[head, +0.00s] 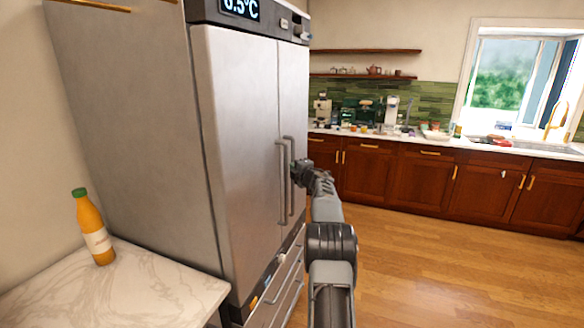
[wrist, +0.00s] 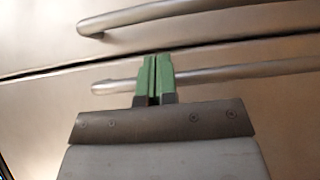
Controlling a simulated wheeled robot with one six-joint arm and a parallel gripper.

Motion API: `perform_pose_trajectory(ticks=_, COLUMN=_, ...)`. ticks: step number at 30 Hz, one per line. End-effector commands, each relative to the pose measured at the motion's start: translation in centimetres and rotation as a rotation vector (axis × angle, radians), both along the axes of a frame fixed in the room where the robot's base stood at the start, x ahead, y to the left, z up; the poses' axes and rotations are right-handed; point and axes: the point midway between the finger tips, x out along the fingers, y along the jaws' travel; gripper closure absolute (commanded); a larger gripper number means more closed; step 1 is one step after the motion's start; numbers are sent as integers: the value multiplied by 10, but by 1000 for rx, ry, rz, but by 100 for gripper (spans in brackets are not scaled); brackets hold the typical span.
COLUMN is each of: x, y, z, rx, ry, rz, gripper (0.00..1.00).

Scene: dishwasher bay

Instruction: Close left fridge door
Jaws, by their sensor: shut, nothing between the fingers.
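The fridge's left door (head: 240,150) is a tall steel panel with a vertical bar handle (head: 281,185). It looks flush with the right door (head: 294,110), which has its own handle (head: 291,175). In the wrist view the two handles run sideways, with a dark seam (wrist: 60,68) between the doors. My gripper (head: 298,172) is in front of the doors near the handles. Its green fingertips (wrist: 154,76) are shut together with nothing between them. They overlap one handle (wrist: 210,74) in the wrist view; I cannot tell whether they touch it.
A marble counter (head: 150,285) with an orange juice bottle (head: 95,230) stands left of the fridge. Below the doors, a drawer (head: 275,290) seems slightly open, with coloured items showing. Wooden cabinets (head: 420,180) line the back wall. The wooden floor (head: 440,270) is clear.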

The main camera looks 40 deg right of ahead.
Motion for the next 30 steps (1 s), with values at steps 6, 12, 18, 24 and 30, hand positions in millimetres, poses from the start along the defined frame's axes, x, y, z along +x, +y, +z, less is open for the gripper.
perform_pose_trajectory(ticks=6, x=0, y=-5, z=0, rx=1, ry=1, rz=-9, gripper=100)
perform_pose_trajectory(ticks=12, x=1, y=-5, z=0, rx=0, ry=0, rz=-8, gripper=100)
perform_pose_trajectory(ticks=18, x=2, y=-3, z=0, rx=0, ry=-1, rz=-4, gripper=100)
perform_pose_trajectory(ticks=24, x=2, y=-3, z=0, rx=0, ry=-1, rz=-3, gripper=100)
perform_pose_trajectory(ticks=30, x=-5, y=-12, z=2, rx=1, ry=0, rz=-1, gripper=100)
